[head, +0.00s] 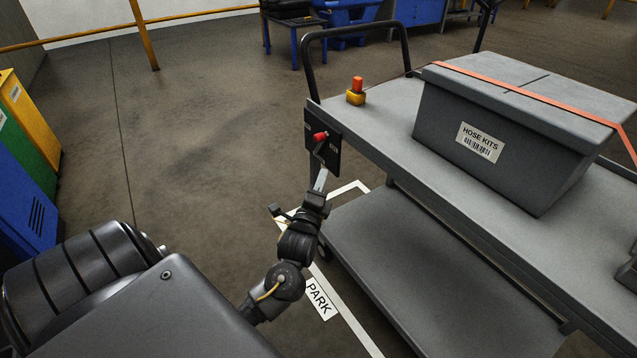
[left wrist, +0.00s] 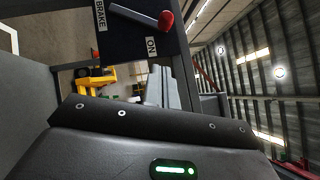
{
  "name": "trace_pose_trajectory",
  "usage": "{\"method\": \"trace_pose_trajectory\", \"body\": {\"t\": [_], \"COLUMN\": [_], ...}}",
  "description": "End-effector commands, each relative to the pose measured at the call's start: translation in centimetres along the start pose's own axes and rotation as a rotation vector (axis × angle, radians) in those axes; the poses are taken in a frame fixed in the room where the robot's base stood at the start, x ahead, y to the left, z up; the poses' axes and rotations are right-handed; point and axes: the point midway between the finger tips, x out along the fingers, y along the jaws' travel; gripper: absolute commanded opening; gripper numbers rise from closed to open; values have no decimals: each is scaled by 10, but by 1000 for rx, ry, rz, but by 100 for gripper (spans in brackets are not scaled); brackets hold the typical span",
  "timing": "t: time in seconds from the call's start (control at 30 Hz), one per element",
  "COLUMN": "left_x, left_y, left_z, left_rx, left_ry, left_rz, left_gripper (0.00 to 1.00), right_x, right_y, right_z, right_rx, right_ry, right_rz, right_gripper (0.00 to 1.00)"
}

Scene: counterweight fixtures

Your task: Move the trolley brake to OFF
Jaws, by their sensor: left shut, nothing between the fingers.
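The trolley brake is a lever with a red knob on a dark plate (head: 333,157) at the trolley's near left corner. The red knob (head: 320,136) shows near the plate's top in the head view. In the left wrist view the lever's knob (left wrist: 166,20) is close to the ON label (left wrist: 151,47); a BRAKE label (left wrist: 100,16) is to its left. No OFF label is readable. My left gripper (head: 321,180) is shut and empty, just below the knob and in front of the plate's lower part. I cannot tell whether it touches the lever. My right gripper is not in view.
The grey trolley (head: 395,133) carries a strapped grey HOSE KITS box (head: 530,160) and an orange-topped yellow beacon (head: 356,92). A black handle (head: 352,32) rises at its end. A PARK sign (head: 319,300) lies on the floor. The floor left of the trolley is clear.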

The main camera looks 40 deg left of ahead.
Motion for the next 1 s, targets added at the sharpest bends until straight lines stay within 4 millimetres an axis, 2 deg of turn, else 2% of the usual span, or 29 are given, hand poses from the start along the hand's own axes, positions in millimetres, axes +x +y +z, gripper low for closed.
{"method": "trace_pose_trajectory", "body": {"t": [0.03, 0.2, 0.27, 0.4, 0.63, 1.0], "left_x": [12, 48, 58, 72, 84, 84], "left_y": [0, 0, 0, 0, 1, 0], "left_z": [1, 0, 1, 16, 27, 27], "left_rx": [0, 1, 0, 2, 1, -1], "left_ry": [-3, -2, -3, -2, 0, 1], "left_rz": [-4, -3, -2, -1, 0, 1], "left_gripper": [0, 0, 0, 0, 0, 0], "right_x": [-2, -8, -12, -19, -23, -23], "right_y": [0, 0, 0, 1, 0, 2], "right_z": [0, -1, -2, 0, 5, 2], "right_rx": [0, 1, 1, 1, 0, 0], "right_ry": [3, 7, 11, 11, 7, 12], "right_rz": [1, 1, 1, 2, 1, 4], "right_gripper": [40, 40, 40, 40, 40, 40]}}
